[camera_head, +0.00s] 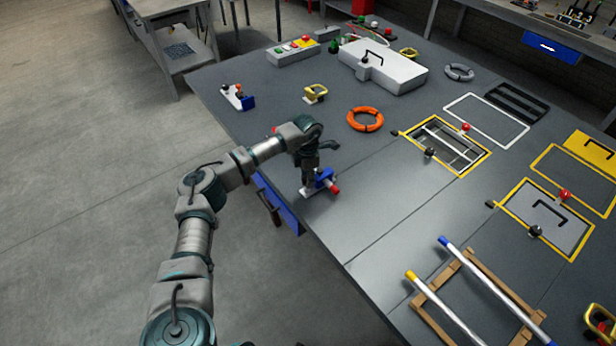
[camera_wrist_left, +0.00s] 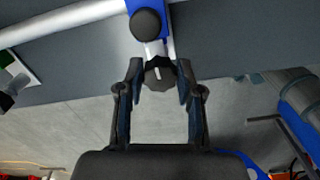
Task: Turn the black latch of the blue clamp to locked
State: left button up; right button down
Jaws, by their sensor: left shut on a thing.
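The blue clamp (camera_head: 324,177) stands on a pale base plate near the table's left edge, with a red knob (camera_head: 335,190) at its side. In the left wrist view the blue clamp body (camera_wrist_left: 167,14) is at the top, with a round black knob (camera_wrist_left: 145,24) on it. The black latch (camera_wrist_left: 158,76) lies between the fingertips of my left gripper (camera_head: 307,180), with a pale strip running up from it. My left gripper is shut on the black latch, reaching down from above and partly hiding the clamp in the head view. My right gripper is in neither view.
An orange ring (camera_head: 365,119) and a yellow bracket (camera_head: 315,93) lie behind the clamp. A yellow-framed opening (camera_head: 445,145) is to the right.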

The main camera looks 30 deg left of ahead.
pick_arm(q)
jog(key=shift+a, duration=0.15)
dwell(0.4)
jog(key=o, duration=0.9)
jog(key=shift+r, duration=0.1)
notch_tip(320, 180, up, 12)
jog(key=shift+a+f, duration=0.1)
jog(key=shift+f, duration=0.05)
